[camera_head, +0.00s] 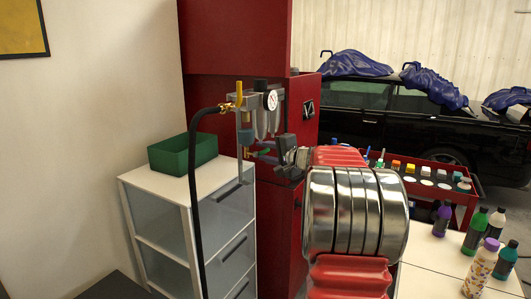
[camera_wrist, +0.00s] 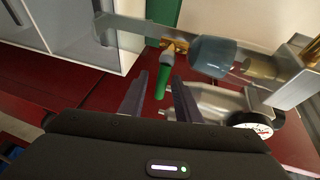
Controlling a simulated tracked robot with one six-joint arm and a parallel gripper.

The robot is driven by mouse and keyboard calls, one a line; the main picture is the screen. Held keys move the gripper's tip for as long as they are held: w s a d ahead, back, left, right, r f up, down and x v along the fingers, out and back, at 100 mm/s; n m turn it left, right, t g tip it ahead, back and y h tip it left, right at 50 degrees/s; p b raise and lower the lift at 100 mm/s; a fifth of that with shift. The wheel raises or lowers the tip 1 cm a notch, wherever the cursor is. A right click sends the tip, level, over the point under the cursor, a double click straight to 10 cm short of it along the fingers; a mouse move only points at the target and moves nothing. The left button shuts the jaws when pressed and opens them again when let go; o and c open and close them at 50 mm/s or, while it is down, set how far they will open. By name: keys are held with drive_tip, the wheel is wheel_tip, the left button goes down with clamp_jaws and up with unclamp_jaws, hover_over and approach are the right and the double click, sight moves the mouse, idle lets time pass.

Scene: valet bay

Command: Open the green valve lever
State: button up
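The green valve lever (camera_wrist: 165,76) hangs from a brass fitting (camera_wrist: 174,46) beside a clear blue-grey bowl (camera_wrist: 212,56) in the wrist view. My gripper (camera_wrist: 159,84) is open, one finger on each side of the lever's lower end in the picture, with gaps on both sides. Whether the lever's tip is between the fingers in depth is hard to tell. In the head view the lever (camera_head: 263,152) is a small green bit low on the air unit, right by my gripper (camera_head: 272,158), and partly hidden.
A round pressure gauge (camera_head: 271,101) and a black hose (camera_head: 196,180) belong to the air unit on the red cabinet (camera_head: 232,45). A white drawer unit (camera_head: 160,215) with a green bin (camera_head: 183,154) stands left. Bottles (camera_head: 475,232) stand on a table at right.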

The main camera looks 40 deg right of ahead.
drive_tip(key=shift+c, duration=0.3)
clamp_jaws()
drive_tip(key=shift+a+r+n+t+h, duration=0.1)
drive_tip(key=shift+r+n+t+h, duration=0.25)
drive_tip(key=shift+n, duration=0.6)
drive_tip(key=shift+a+r+n+t+h, duration=0.1)
drive_tip(key=shift+r+n+t, duration=0.1)
drive_tip(key=shift+n+t, duration=0.55)
drive_tip(key=shift+c, duration=1.7)
unclamp_jaws()
drive_tip(key=o, duration=0.4)
drive_tip(key=shift+r, duration=0.15)
